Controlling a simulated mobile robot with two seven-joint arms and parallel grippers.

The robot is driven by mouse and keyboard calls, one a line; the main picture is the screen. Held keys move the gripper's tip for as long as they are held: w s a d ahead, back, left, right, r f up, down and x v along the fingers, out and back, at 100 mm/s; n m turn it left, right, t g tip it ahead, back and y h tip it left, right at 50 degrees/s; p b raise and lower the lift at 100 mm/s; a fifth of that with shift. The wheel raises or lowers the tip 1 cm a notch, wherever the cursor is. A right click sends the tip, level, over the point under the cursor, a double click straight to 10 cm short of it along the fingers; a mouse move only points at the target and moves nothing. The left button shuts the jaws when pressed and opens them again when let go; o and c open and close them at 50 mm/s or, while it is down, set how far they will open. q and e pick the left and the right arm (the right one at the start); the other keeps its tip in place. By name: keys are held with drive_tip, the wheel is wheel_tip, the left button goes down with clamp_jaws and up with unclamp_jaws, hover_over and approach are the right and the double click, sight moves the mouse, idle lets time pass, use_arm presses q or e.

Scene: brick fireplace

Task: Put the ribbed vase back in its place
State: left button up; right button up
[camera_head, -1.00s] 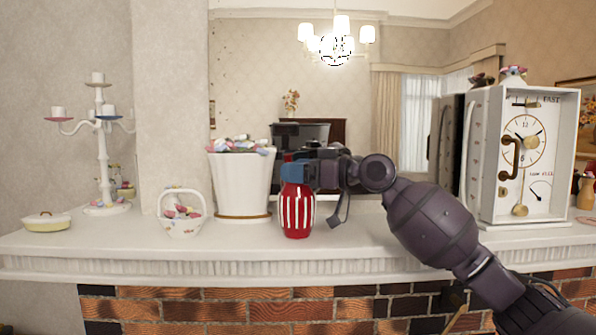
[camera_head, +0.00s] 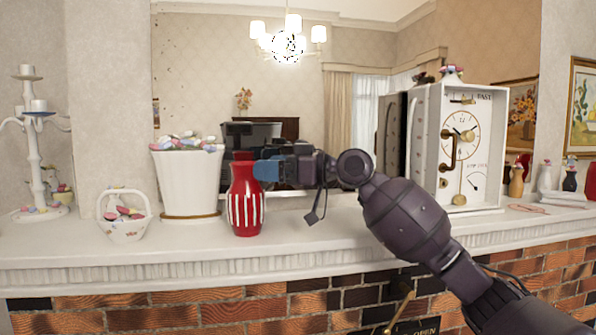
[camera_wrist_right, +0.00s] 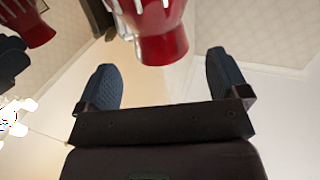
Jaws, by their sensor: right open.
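The ribbed vase (camera_head: 245,206), red with white vertical ribs, stands upright on the white mantel shelf (camera_head: 310,240), just right of a white pot. My right gripper (camera_head: 268,170) is open and empty just right of the vase's neck, which shows clear of the fingers. In the right wrist view the vase's red neck and rim (camera_wrist_right: 163,42) lie ahead of the gap between the two spread blue fingers (camera_wrist_right: 165,80), apart from both. My left gripper is not in view.
The white pot (camera_head: 187,185) and a small basket (camera_head: 124,218) hold colourful pieces, left of the vase. A candelabrum (camera_head: 36,150) stands far left. A white clock (camera_head: 450,150) stands right, beyond my arm. A mirror backs the shelf, whose front strip is clear.

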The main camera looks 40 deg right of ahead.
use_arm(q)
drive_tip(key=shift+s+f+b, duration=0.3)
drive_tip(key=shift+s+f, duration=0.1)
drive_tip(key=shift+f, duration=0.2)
use_arm(e)
drive_tip(key=v, duration=0.6)
drive_tip(key=shift+s, duration=0.2)
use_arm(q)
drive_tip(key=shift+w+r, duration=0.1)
